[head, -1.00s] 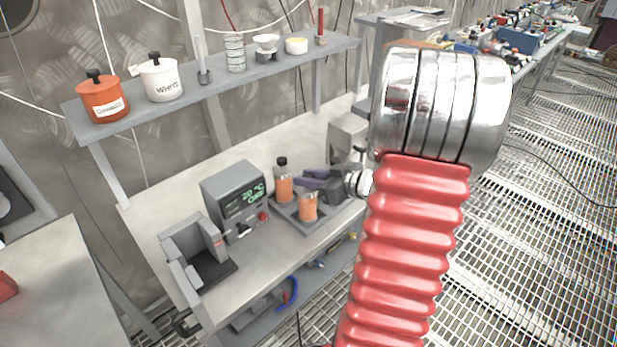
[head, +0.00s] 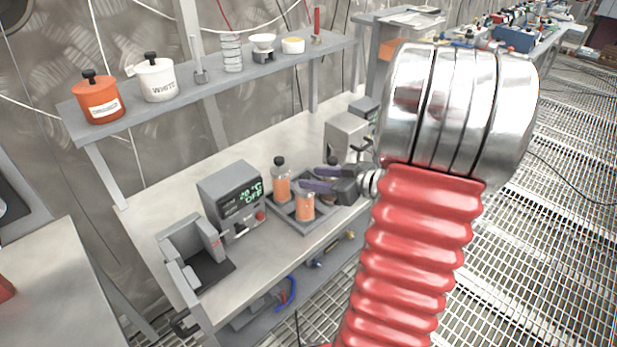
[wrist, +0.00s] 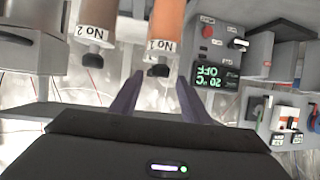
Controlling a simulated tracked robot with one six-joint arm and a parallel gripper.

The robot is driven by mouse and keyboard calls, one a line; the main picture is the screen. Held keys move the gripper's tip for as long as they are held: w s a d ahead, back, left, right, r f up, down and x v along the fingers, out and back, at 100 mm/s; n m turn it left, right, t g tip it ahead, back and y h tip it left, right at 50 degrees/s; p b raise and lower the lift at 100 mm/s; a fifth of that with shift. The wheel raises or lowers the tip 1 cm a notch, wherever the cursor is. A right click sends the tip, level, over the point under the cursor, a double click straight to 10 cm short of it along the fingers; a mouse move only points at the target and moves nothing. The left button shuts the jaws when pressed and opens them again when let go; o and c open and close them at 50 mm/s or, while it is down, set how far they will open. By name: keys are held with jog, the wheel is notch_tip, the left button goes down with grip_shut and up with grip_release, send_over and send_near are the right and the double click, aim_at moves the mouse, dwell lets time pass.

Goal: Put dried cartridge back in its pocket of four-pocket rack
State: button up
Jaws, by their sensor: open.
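The grey rack (head: 285,211) sits on the bench. An orange cartridge with a black cap (head: 281,188) stands upright at its back left. Another orange cartridge (head: 304,207) stands upright in its front part, its top partly behind my gripper (head: 305,180). My gripper's purple fingers reach in from the right over the rack. The middle one's dark cap lies in line with the gap between my open fingertips (wrist: 161,80). I cannot tell which cartridge is the dried one.
A control box (head: 232,197) reading 20 °C and OFF stands left of the rack. Left of it is a grey fixture (head: 190,255). A grey box (head: 345,135) stands behind my gripper. A shelf (head: 215,82) with jars runs above.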

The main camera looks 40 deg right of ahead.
jog(key=v, duration=0.8)
jog(key=shift+f, duration=0.1)
dwell(0.5)
jog(key=w+r+h, duration=0.5)
jog(key=w+r, duration=0.2)
jog(key=w, duration=0.1)
jog(key=w+a+r+m+g+h, duration=0.2)
jog(key=a+r+h, duration=0.1)
jog(key=a+r, duration=0.2)
jog(key=s+a+f+g+y, duration=0.1)
jog(key=s+a+g+y, duration=0.1)
jog(key=s+a, duration=0.3)
jog(key=s+a+f+g+y, duration=0.1)
jog(key=s+a, duration=0.4)
jog(key=a, duration=0.8)
jog(key=s+a+f+g+y, duration=0.2)
jog(key=s+a, duration=0.3)
jog(key=a, duration=0.5)
jog(key=shift+s+f+g+y, duration=0.15)
jog(key=shift+f+g+y, duration=0.15)
jog(key=shift+f+y, duration=0.3)
jog(key=shift+a+f, duration=0.1)
